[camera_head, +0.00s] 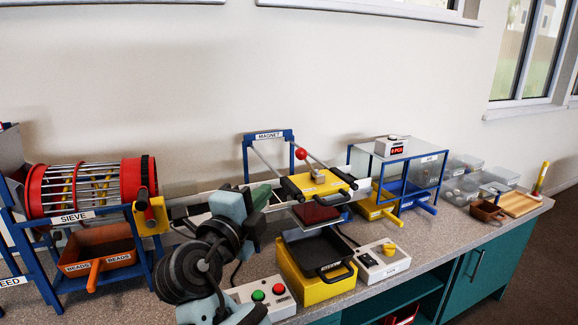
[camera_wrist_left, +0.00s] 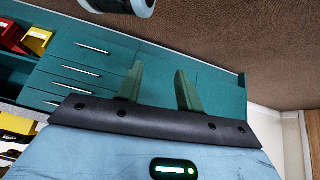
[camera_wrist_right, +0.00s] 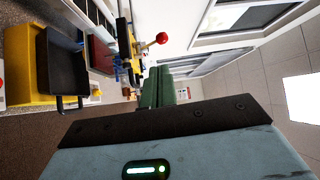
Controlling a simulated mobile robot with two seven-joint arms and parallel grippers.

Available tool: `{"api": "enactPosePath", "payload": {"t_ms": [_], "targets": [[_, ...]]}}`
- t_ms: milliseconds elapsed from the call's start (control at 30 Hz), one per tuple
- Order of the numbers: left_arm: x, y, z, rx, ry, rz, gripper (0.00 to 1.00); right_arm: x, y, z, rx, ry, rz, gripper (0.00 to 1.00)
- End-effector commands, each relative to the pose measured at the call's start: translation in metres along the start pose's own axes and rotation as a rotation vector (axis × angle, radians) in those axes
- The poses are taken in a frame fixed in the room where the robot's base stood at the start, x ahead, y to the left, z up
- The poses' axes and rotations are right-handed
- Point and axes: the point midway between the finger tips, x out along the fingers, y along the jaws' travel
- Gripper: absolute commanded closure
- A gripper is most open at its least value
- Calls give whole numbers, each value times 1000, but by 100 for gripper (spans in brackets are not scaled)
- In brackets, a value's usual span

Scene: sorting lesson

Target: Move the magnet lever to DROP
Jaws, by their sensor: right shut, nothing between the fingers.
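The magnet lever is a stick with a red ball knob (camera_head: 301,154), rising from the yellow magnet block (camera_head: 322,186) under the blue frame labelled MAGNET (camera_head: 268,135). The knob leans up and left of the block. No DROP mark is readable. The right wrist view also shows the knob (camera_wrist_right: 161,38), beyond the fingertips. My right gripper (camera_head: 262,196) is left of the block, lower in the picture than the knob and apart from it. Its fingers are together and empty (camera_wrist_right: 156,88). My left gripper (camera_wrist_left: 158,84) is open and empty, in its own wrist view only, facing teal drawers.
A dark red pad (camera_head: 316,213) hangs under the block, above a black tray (camera_head: 322,250) in a yellow box (camera_head: 308,289). A button box (camera_head: 266,300) and a knob box (camera_head: 383,263) stand nearby. The sieve drum (camera_head: 90,187) is at left, a clear case (camera_head: 400,172) at right.

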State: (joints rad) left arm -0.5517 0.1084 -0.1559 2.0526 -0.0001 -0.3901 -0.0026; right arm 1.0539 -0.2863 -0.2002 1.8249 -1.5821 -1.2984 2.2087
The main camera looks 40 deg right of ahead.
Motion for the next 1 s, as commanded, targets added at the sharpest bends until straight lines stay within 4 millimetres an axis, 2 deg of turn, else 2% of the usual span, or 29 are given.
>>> {"api": "enactPosePath", "payload": {"t_ms": [367, 533, 667, 1000], "targets": [[-2, 0, 3, 1, -7, 1, 64, 0, -4, -1, 19, 9, -5, 100], [-4, 0, 2, 1, -6, 1, 64, 8, -5, -2, 18, 10, -6, 100], [-8, 0, -3, 2, -1, 0, 64, 26, -7, -2, 19, 11, -7, 100], [-21, 2, -9, 4, 0, -1, 64, 89, -9, -3, 18, 11, -8, 100]]}}
